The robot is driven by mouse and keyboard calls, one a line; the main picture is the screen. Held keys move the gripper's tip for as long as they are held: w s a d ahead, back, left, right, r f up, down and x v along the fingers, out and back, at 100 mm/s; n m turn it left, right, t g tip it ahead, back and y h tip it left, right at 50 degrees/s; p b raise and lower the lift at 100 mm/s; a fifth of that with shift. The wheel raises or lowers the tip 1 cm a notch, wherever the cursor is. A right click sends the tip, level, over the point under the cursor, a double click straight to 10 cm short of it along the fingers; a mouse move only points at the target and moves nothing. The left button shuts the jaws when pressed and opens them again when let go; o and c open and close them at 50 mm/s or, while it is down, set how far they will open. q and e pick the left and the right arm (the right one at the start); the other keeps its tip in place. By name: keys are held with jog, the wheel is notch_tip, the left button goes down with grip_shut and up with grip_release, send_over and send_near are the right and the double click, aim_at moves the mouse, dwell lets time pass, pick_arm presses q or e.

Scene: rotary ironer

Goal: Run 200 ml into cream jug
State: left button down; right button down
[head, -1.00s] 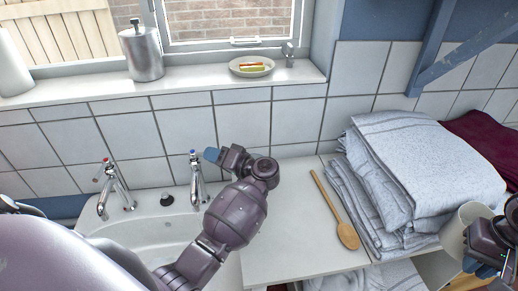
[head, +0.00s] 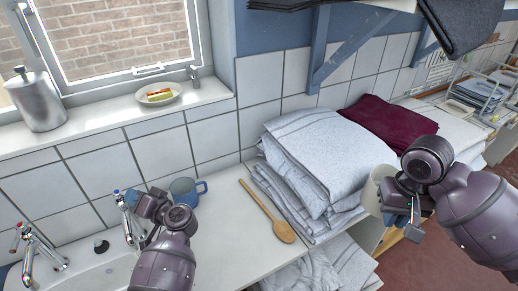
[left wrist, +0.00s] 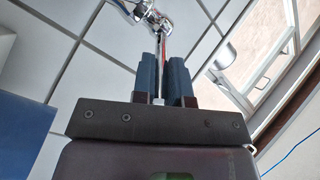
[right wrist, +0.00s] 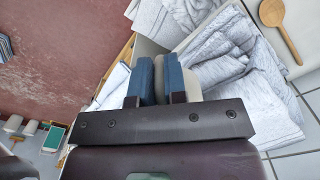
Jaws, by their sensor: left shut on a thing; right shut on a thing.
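The cream jug (head: 374,190) is held up by my right gripper (head: 394,208), in front of the folded towels at the right. My right gripper is shut on its side; the jug also shows by the fingers in the right wrist view (right wrist: 191,84). My left gripper (head: 138,200) is shut at the head of the blue-marked tap (head: 128,214); in the left wrist view the chrome tap (left wrist: 150,14) shows at the fingertips. No running water shows. The jug's inside is hidden.
The red-marked tap (head: 30,245) stands left on the sink (head: 90,278). A blue mug (head: 187,191) and a wooden spoon (head: 268,212) are on the worktop (head: 222,240). Folded towels (head: 318,150) stand right of the spoon. A soap dispenser (head: 36,100) stands on the sill.

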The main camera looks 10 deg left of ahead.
pick_arm(q)
jog(key=shift+r, duration=0.15)
jog(key=c, duration=1.1)
grip_release()
jog(key=shift+c, duration=0.2)
jog(key=shift+d, duration=0.15)
